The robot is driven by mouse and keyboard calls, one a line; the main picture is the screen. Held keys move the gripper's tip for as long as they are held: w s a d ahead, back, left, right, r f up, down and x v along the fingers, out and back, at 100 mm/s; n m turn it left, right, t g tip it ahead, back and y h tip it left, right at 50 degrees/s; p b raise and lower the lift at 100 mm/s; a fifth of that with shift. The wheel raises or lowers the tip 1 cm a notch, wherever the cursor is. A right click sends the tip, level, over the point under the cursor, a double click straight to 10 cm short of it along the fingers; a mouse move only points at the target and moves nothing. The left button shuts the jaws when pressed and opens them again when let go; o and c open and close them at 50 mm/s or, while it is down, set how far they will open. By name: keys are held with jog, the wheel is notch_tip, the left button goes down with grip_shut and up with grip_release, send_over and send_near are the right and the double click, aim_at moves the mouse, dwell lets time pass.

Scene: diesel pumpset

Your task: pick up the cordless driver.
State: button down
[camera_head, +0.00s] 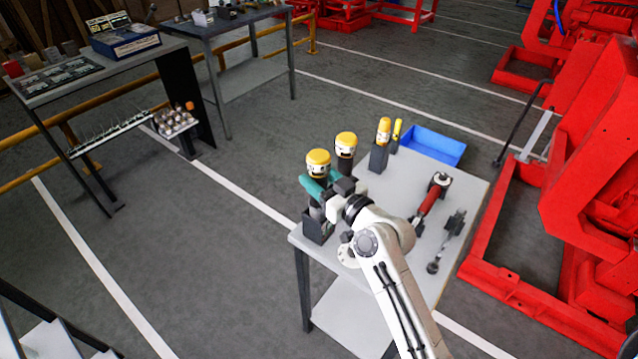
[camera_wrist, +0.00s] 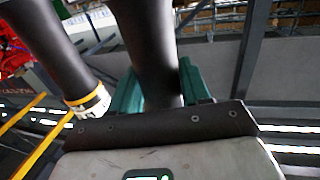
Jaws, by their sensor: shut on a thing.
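The cordless driver, with a yellow-and-black head (camera_head: 318,162) and a dark grip, stands upright at the table's near left corner. My gripper (camera_head: 319,188) has its teal fingers shut around the dark grip, just below the head. In the wrist view the dark grip (camera_wrist: 150,50) runs between my teal fingers (camera_wrist: 160,88). The grip's lower end is at a dark holder (camera_head: 318,229); I cannot tell whether it is still seated in it. A similar yellow-headed tool (camera_head: 346,145) stands just behind, and its dark body (camera_wrist: 50,45) shows at the left of the wrist view.
The grey table (camera_head: 465,190) also bears a red-and-black tool (camera_head: 430,200), a dark metal tool (camera_head: 450,238), a dark holder with yellow-handled tools (camera_head: 380,155) and a blue bin (camera_head: 430,145). Red machinery (camera_head: 590,130) stands close on the right. Open floor (camera_head: 170,225) lies left.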

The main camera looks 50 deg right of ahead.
notch_tip(320, 180, up, 16)
jog(key=shift+r+p, duration=0.1)
jog(key=shift+p, duration=0.3)
jog(key=c, duration=1.1)
grip_release()
jog(key=shift+c, duration=0.2)
grip_shut()
